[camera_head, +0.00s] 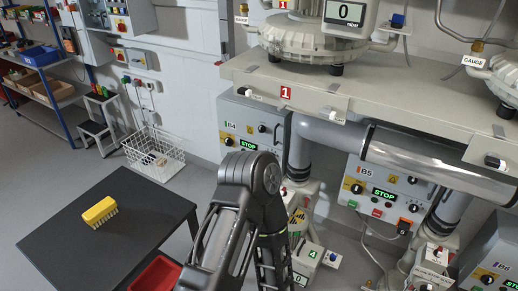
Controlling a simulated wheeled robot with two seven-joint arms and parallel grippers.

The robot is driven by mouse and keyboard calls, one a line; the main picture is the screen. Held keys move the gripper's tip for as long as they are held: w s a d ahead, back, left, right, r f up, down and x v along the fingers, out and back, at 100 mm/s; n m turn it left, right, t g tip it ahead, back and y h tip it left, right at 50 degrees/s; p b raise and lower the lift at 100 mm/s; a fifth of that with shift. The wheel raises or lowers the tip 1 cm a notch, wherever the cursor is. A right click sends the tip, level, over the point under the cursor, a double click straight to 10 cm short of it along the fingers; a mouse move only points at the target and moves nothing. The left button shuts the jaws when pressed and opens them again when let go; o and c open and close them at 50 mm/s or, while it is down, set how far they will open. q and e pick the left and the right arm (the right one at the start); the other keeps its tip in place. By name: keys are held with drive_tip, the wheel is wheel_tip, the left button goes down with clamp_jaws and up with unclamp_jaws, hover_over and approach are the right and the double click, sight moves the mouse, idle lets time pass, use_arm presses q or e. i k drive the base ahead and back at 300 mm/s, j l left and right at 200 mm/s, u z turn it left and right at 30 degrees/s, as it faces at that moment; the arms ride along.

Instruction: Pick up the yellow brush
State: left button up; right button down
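The yellow brush (99,211) lies on the left part of a dark table (60,249). It has a yellow block body and pale bristles along its lower front edge. Nothing touches it. Dark links of one of my arms, with a bent joint, rise from the bottom edge near the middle of the view, to the right of the table and well apart from the brush. I cannot tell which arm it is. No fingertips of either gripper show.
A red bin (156,273) sits at the table's front right, cut by the bottom edge. A white wire basket (153,154) stands on the floor behind the table. Machinery with pipes and a control box (384,188) fills the right. The tabletop around the brush is clear.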

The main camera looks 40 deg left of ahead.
sight(103, 212)
drive_tip(key=u, duration=2.7)
